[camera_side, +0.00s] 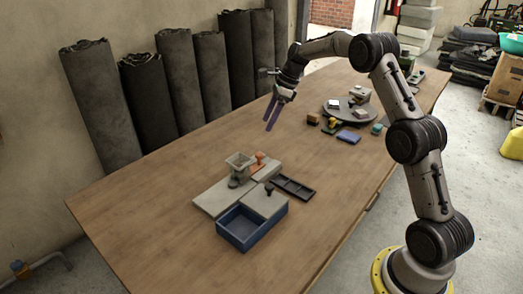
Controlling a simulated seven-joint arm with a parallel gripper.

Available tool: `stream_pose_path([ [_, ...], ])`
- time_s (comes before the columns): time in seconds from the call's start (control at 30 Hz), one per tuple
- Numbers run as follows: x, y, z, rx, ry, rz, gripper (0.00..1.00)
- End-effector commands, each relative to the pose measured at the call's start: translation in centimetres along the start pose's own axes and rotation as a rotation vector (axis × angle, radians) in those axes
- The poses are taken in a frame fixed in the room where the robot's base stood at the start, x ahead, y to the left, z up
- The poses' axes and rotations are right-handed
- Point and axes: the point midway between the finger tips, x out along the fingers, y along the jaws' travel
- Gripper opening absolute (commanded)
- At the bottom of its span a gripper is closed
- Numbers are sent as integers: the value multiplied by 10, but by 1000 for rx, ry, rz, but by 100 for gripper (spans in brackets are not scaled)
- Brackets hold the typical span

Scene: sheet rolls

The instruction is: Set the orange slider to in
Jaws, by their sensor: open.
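An orange piece (258,160), apparently the slider's handle, stands up from a pale grey slab (267,171) near the middle of the table. Whether it is in or out cannot be told at this size. My gripper (270,117) is open and empty, its purple fingers pointing down. It is above the table, behind the orange piece in the picture and well apart from it.
Left of the orange piece stands a grey-green hopper (239,160) on a grey board (211,202). A dark knob (269,188), a black compartment tray (307,192) and a blue bin (262,234) are nearby. A turntable (335,115) with blocks stands further back. The table's left side is clear.

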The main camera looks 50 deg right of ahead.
Motion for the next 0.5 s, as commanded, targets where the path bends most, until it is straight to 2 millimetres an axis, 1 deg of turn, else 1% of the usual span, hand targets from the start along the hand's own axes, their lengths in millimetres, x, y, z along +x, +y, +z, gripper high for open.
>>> stream_pose_path([
  [0.03, -2, -9, -14, 30, -6, -9, 67],
  [0.1, -3, -14, -26, 51, -5, -13, 67],
  [0.13, -2, -14, -28, 55, -4, -13, 67],
  [0.27, 6, -15, -31, 58, -2, -14, 67],
  [0.37, 20, -15, -31, 57, -1, -12, 67],
  [0.5, 48, -15, -30, 55, 0, -11, 67],
])
